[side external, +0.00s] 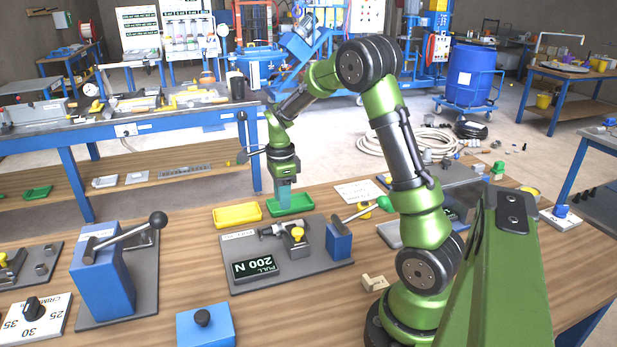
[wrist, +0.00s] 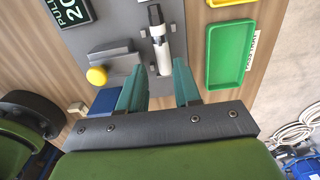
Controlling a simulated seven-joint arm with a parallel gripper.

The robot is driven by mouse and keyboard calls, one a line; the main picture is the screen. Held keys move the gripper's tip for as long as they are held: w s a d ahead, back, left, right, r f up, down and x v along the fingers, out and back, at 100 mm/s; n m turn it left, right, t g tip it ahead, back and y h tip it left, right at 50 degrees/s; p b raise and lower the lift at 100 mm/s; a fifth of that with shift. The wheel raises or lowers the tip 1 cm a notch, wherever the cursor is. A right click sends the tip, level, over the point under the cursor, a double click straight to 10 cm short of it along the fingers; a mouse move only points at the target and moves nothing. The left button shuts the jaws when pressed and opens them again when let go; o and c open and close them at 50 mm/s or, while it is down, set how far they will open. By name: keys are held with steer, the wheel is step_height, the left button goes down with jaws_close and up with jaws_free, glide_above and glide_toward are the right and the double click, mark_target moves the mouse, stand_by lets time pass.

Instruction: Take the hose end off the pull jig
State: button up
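The pull jig (side external: 312,267) is a grey plate with a "PULL 200 N" display (side external: 254,267), a yellow knob (side external: 297,234) and a blue block with a lever (side external: 339,241). The hose end (wrist: 162,50), a pale cylinder with a dark tip, lies on the jig in the wrist view. It is small and partly crowded by jig parts in the side view (side external: 272,229). My gripper (wrist: 159,85) is open and empty, with the hose end's near end showing just beyond the gap between its teal fingers. In the side view my gripper (side external: 284,206) hangs pointing down over the green tray area.
A green tray (wrist: 209,60) and a yellow tray (side external: 238,224) sit behind the jig. A blue lever press (side external: 100,283) stands at left, a blue box with a black knob (side external: 206,330) in front. A beige block (side external: 374,283) lies right of the jig.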

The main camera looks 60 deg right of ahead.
mark_target(284, 224)
step_height(284, 224, down, 9)
steer(key=shift+d+r, duration=0.1)
steer(key=shift+r, duration=0.1)
jaws_close()
stand_by(0.3)
